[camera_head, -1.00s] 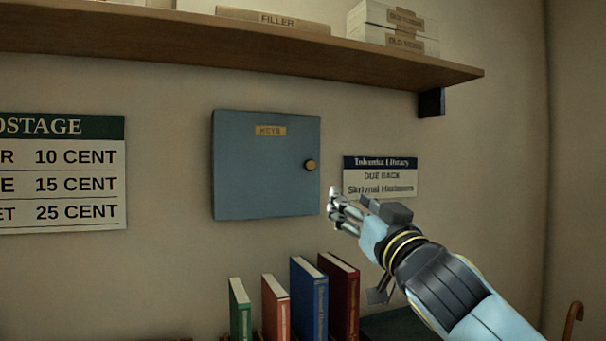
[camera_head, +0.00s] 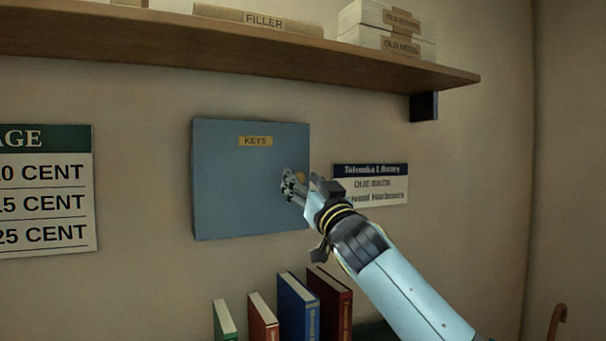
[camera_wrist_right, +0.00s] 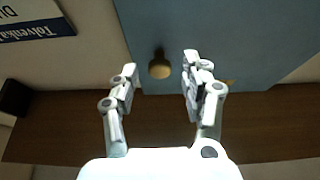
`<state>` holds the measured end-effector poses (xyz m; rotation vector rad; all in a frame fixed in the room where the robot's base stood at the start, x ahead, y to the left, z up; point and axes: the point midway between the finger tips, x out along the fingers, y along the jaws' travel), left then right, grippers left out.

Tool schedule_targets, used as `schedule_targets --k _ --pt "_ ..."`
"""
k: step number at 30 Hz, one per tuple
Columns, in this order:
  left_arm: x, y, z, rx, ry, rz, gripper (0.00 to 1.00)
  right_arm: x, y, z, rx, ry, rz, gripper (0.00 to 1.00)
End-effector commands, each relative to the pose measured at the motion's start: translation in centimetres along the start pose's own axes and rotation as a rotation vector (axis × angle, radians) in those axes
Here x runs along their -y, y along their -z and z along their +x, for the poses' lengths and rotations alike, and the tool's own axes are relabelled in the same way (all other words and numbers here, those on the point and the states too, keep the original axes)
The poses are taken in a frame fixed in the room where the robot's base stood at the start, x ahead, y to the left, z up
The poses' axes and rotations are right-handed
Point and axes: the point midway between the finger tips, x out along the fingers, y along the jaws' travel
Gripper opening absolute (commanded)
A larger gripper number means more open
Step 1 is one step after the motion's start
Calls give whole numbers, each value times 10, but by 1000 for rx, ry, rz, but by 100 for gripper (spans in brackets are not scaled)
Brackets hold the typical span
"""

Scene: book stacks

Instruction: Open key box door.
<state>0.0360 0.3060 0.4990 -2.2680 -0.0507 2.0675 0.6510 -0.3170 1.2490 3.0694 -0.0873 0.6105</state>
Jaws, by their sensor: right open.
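The key box is a blue-grey wall box with a closed door (camera_head: 235,190) and a yellow KEYS label (camera_head: 255,141). Its round brass knob (camera_head: 300,178) sits near the door's right edge, partly hidden by my right gripper in the head view. My right gripper (camera_head: 293,184) is in front of the knob, coming from the lower right. In the right wrist view the knob (camera_wrist_right: 160,66) shows between and just beyond the two open fingers (camera_wrist_right: 160,85), and no finger visibly touches it. My left gripper is not in view.
Several upright books (camera_head: 297,306) stand below.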

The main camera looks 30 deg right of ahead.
Motion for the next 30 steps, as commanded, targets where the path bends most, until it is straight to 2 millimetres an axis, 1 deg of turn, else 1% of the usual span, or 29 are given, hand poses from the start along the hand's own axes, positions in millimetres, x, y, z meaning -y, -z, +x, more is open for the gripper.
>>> schedule_targets --k 1,3,9,11,16,20,21,30 --pt "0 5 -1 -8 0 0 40 0 1 3 -1 0 0 47" --pt "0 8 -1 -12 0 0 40 0 0 4 -1 1 0 47" --pt "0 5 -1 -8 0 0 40 0 0 4 0 0 0 47" --pt "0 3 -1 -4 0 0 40 0 0 4 0 0 0 40" --pt "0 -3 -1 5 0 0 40 0 0 4 0 0 0 18" --pt "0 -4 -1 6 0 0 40 0 0 4 0 0 0 1" --pt "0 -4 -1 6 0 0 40 0 0 4 0 0 0 0" --pt "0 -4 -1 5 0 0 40 0 0 3 0 -1 -1 0"
